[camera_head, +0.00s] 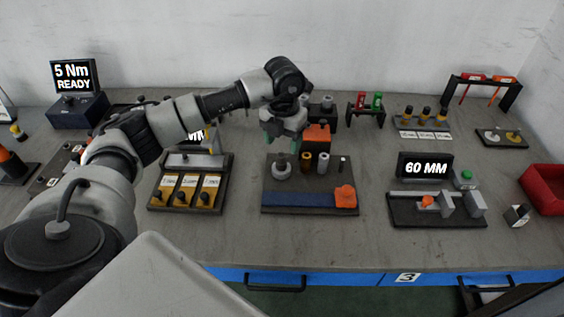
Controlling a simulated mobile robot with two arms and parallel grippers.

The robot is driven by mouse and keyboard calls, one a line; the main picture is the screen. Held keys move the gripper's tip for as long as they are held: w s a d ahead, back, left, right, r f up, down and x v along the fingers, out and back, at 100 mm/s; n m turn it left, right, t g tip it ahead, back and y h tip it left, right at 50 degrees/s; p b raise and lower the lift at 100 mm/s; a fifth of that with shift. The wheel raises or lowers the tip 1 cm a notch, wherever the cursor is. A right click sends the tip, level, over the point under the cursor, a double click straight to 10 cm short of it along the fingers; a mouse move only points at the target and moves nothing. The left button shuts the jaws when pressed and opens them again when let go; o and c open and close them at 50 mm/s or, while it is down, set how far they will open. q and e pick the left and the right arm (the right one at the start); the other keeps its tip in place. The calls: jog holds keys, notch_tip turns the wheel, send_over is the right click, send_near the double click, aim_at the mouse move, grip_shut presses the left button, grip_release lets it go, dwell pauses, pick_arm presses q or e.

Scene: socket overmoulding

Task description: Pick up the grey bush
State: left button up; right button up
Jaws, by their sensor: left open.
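A light grey cylinder (322,163), which looks like the grey bush, stands upright on the dark fixture board (312,184) in the middle of the table. A brown bush (306,160) stands just left of it, and a thin pin (342,163) stands to its right. Two more grey cylinders show in a black holder behind, one of them at its right (327,102). My left gripper (283,140) points down above the back left of the board. It is open, appears empty, and is apart from the bushes. My right gripper is not in view.
A grey round part (282,168) stands below my left gripper. An orange block (317,136) is behind the bushes. An orange part (345,196) and blue strip (295,198) lie in front. A gauge reading 60 MM (425,166) stands right, a yellow-binned tray (186,190) left.

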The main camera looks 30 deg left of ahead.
aim_at(281, 155)
pick_arm(q)
jog(key=shift+w+a+f+p, duration=0.1)
jog(key=shift+f+p, duration=0.1)
jog(key=shift+f, duration=1)
jog(key=shift+s+a+f+p, duration=0.15)
jog(key=shift+f+p, duration=0.1)
jog(key=shift+f, duration=0.9)
jog(key=shift+w+a+f+p, duration=0.1)
jog(key=shift+w+f+p, duration=0.1)
jog(key=shift+f, duration=1)
jog(key=c, duration=1.1)
jog(key=shift+o, duration=0.2)
jog(key=shift+r, duration=0.1)
